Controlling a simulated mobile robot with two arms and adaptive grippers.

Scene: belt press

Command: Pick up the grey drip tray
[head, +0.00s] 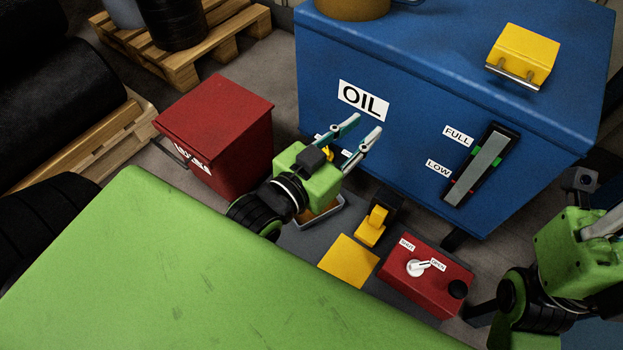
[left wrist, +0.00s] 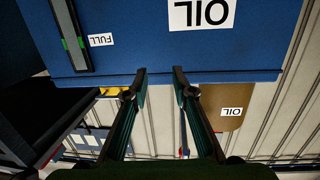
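A small tray with a light grey rim (head: 328,216), which looks like the drip tray, is low in front of the blue tank in the head view. My left gripper and wrist hide much of it, so its contents are unclear. My left gripper (head: 366,132) is open and empty above it, with its fingers pointing toward the tank front below the OIL label. In the left wrist view the open fingers (left wrist: 159,76) have nothing between them, and I cannot make out the tray there. My right gripper (head: 592,235) is at the right edge, its fingertips cut off.
The blue tank (head: 430,65) stands behind, with a level gauge (head: 481,165). A red bin (head: 217,130) is left of my left gripper. A yellow valve or pedal (head: 375,226), a yellow plate (head: 348,261) and a red switch box (head: 427,278) are to its right. A green surface (head: 190,270) fills the foreground.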

